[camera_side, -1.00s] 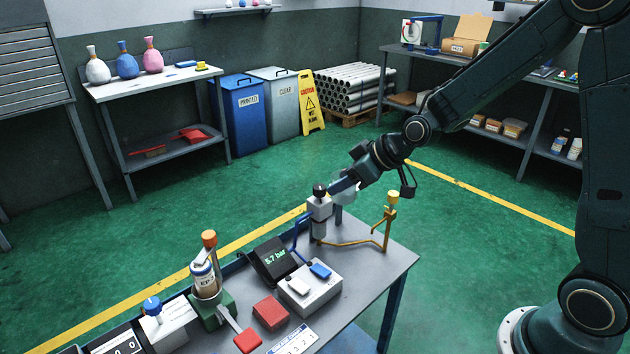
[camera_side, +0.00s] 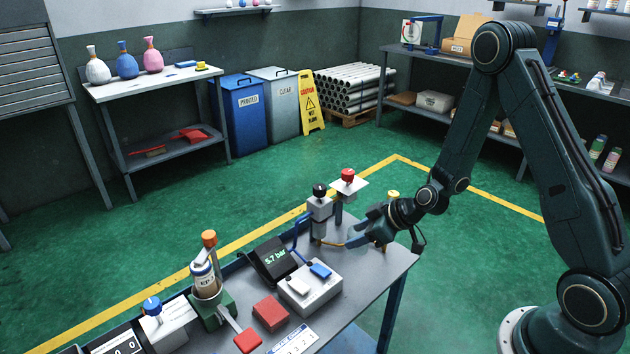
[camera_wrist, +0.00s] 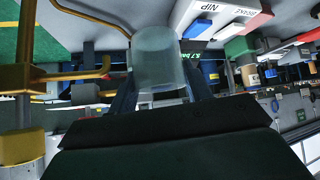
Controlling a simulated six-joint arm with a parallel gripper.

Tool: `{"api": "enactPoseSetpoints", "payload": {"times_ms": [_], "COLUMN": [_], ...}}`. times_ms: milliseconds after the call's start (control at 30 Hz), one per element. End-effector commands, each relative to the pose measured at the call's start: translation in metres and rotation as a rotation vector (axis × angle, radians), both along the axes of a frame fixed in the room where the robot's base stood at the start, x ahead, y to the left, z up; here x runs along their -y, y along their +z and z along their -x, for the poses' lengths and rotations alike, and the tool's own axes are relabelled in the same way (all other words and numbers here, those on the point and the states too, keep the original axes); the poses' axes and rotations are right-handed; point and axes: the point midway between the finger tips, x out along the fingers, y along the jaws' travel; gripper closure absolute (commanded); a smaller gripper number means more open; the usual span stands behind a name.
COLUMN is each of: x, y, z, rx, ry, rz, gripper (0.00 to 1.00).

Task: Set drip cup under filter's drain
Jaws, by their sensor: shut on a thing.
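My gripper (camera_side: 356,241) is low over the right end of the grey bench (camera_side: 385,272), to the right of the filter. In the wrist view the gripper's fingers (camera_wrist: 160,92) are shut on a pale translucent drip cup (camera_wrist: 158,55). In the side view I cannot make out the cup clearly at the blue fingertips. The filter (camera_side: 320,207) is a grey block with a black knob and a bowl hanging below it. The cup is apart from the filter, on its right. The drain itself is too small to tell.
A brass pipe with a yellow-capped valve (camera_side: 392,197) stands behind my gripper, close by; it is at left in the wrist view (camera_wrist: 15,78). A red knob on a white plate (camera_side: 348,178) is behind the filter. A pressure display (camera_side: 275,260) and button box (camera_side: 310,286) are in front.

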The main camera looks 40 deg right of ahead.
Motion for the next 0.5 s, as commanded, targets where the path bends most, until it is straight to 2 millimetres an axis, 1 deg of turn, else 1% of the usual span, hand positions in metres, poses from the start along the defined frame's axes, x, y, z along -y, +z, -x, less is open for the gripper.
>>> {"api": "enactPoseSetpoints", "payload": {"times_ms": [33, 200, 500], "x": [0.002, 0.004, 0.006], "y": [-0.008, -0.026, -0.052], "z": [0.004, 0.012, 0.025], "rx": [-0.005, -0.005, -0.004], "ry": [0.0, 0.011, 0.03], "rz": [-0.002, -0.004, -0.002], "gripper": [0.76, 0.76, 0.76]}}
